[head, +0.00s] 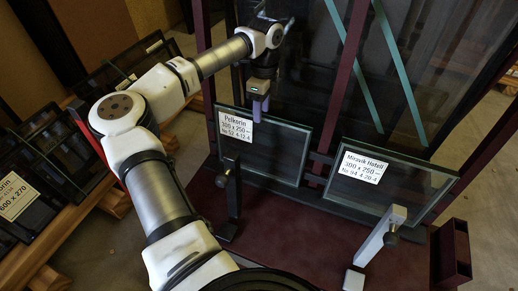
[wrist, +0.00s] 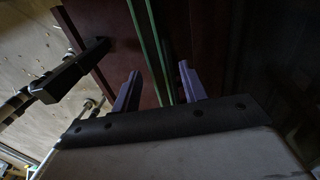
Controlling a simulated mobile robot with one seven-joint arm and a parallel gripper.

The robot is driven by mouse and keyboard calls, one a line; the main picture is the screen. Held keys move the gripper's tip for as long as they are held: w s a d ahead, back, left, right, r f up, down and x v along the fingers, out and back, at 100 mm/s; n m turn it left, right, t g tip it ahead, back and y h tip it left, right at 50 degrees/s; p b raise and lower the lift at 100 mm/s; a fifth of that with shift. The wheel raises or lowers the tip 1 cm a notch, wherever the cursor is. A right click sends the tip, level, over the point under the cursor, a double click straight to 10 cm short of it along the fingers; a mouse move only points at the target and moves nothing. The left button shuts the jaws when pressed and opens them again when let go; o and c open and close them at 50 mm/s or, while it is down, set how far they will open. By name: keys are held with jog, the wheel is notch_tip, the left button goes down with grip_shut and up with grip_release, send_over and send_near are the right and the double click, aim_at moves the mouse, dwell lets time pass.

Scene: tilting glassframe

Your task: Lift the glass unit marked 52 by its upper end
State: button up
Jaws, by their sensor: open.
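The glass unit marked 52 (head: 275,158) stands tilted on the frame in the head view, at the left of two units. Its white label reads Pelkorin, 300 x 250, No 52, at its upper left. My gripper (head: 261,111) is at its upper edge with the purple fingers pointing down. One finger overlaps the edge from the front. In the wrist view my gripper (wrist: 160,72) is open, and the unit's two green pane edges (wrist: 151,42) run between the fingers. I see a gap on both sides, so the fingers seem not to touch the glass.
A second unit marked 94 (head: 385,190) leans at the right. A dark post with a knob (head: 231,190) stands before unit 52; a pale post (head: 382,236) stands before the other. Dark red frame bars and large glass rise behind. Racks of panes (head: 40,190) stand left.

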aim_at(260, 128)
jog(key=f, duration=0.2)
jog(key=f+b, duration=0.1)
jog(key=f, duration=0.2)
jog(key=f+b, duration=0.1)
jog(key=f, duration=0.1)
jog(key=shift+s+a+f, duration=0.15)
jog(key=shift+s+a, duration=0.1)
jog(key=shift+s, duration=0.15)
jog(key=shift+c, duration=0.3)
grip_shut()
dwell(0.6)
